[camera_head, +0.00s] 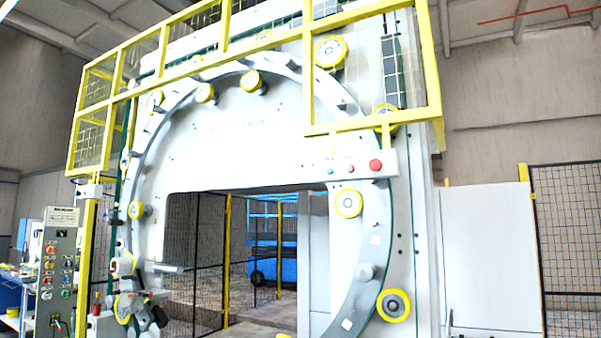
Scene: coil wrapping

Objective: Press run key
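A grey control panel (58,268) stands at the far left, with several coloured buttons and knobs in columns. Its label plate at the top and the markings by the buttons are too small to read. A second, smaller control box (361,161) is fixed on the machine front at right of centre. It carries a green button (330,171), a small red button (351,169) and a large red button (376,165). I cannot tell which control is the run key. My gripper is not in view.
The large coil wrapping machine (245,130) fills the middle, with a ring of yellow rollers and a yellow railing (270,68) above. A wrapping head (130,287) sits at its lower left. Mesh fencing (567,230) stands at right. A blue rack (265,240) shows through the opening.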

